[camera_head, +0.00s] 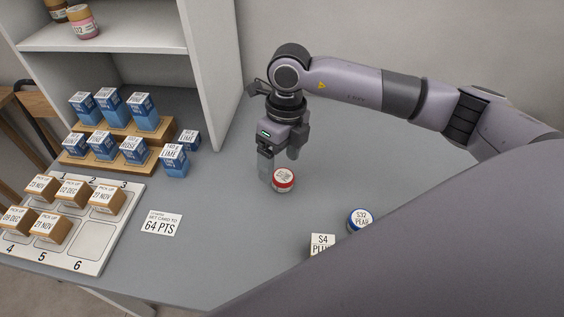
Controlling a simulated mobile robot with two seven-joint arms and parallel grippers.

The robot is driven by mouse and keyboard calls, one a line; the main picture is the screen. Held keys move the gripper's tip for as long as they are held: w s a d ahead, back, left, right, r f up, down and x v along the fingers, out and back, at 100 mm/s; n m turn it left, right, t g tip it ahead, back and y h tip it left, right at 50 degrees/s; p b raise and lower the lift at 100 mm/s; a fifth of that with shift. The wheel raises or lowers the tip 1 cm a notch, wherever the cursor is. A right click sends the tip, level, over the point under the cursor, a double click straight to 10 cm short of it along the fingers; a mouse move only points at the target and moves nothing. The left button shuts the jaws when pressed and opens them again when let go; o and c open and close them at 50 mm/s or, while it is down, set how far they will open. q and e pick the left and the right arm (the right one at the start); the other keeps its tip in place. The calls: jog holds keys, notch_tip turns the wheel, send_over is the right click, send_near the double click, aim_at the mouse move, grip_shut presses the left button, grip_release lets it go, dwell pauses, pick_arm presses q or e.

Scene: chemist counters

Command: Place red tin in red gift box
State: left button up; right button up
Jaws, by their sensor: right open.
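A small round tin with a red rim and a white labelled lid (284,181), the red tin, stands on the grey counter near the middle of the head view. My right gripper (278,164) points down right above and behind it. Its two fingers are apart, one at the tin's left and one behind it. I cannot tell whether a finger touches the tin. No red gift box shows in the view. My left gripper is not in view.
A blue-rimmed tin (360,221) and a white item labelled S4 (322,242) stand partly behind my arm. Blue boxes (145,112) stand on wooden steps at left. A white numbered tray (93,240) holds several brown boxes. A card (161,223) lies on the counter.

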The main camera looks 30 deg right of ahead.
aim_at(282, 175)
jog(key=shift+w+d+h, duration=0.3)
jog(key=shift+w+d, duration=0.05)
jog(key=shift+d, duration=0.25)
jog(key=shift+d+f, duration=0.1)
jog(key=shift+f, duration=0.2)
notch_tip(282, 175, down, 6)
jog(key=shift+p, duration=0.65)
jog(key=shift+w+a, duration=0.1)
jog(key=shift+a, duration=0.1)
jog(key=c, duration=1.1)
